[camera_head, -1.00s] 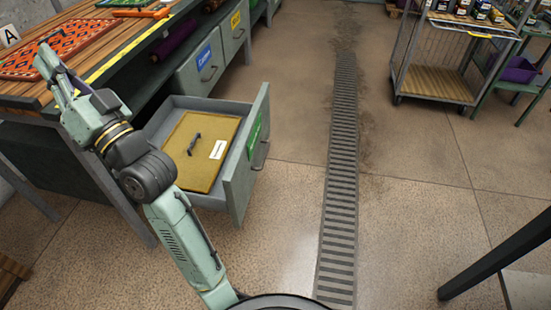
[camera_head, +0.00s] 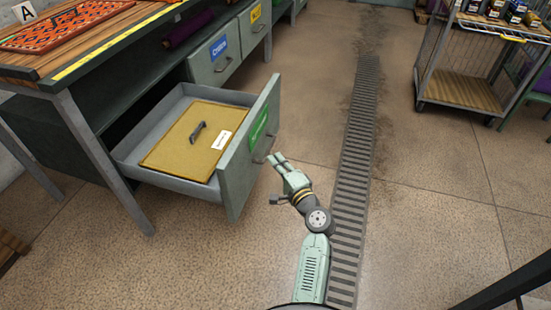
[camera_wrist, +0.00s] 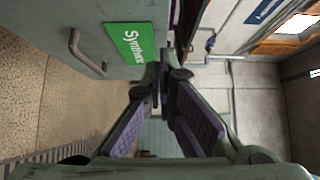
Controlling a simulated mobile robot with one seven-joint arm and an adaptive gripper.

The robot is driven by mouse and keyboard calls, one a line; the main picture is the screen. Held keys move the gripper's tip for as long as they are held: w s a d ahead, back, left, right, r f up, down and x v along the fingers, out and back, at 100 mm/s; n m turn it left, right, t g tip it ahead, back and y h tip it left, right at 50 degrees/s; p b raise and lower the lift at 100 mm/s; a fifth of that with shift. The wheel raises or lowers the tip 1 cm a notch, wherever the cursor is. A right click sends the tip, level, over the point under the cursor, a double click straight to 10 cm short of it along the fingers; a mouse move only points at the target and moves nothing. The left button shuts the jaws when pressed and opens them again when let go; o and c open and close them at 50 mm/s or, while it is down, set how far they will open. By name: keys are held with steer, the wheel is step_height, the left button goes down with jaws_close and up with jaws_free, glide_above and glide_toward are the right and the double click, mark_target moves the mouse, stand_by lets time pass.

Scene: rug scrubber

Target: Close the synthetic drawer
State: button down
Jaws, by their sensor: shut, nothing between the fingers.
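The synthetic drawer (camera_head: 237,165) stands pulled out from under the workbench, with a green label and a handle on its front. A tan board (camera_head: 185,150) with a dark handle and a white tag lies inside it. In the wrist view the drawer front (camera_wrist: 85,25) shows at the upper left, with its green label (camera_wrist: 132,42) and its handle (camera_wrist: 83,55). My gripper (camera_head: 275,160) is just right of the drawer front, close to the handle. Whether it touches the handle I cannot tell. Its fingers (camera_wrist: 158,80) are together and empty.
The workbench (camera_head: 60,72) fills the upper left, and its leg (camera_head: 100,160) stands left of the drawer. A closed drawer with a blue label (camera_head: 217,58) sits behind. A wire cart (camera_head: 470,75) stands at the upper right. The floor around the drain grate (camera_head: 355,140) is clear.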

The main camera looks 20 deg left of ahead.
mark_target(247, 134)
steer(key=shift+w+a+p, duration=0.4)
steer(key=shift+w+a, duration=0.55)
steer(key=shift+a, duration=0.6)
steer(key=shift+w+a+p, duration=0.4)
steer(key=shift+w+a, duration=0.55)
steer(key=shift+a, duration=0.55)
steer(key=shift+w+a+p, duration=0.4)
steer(key=shift+w+a, duration=0.55)
steer(key=shift+a, duration=0.6)
steer(key=shift+a, duration=0.1)
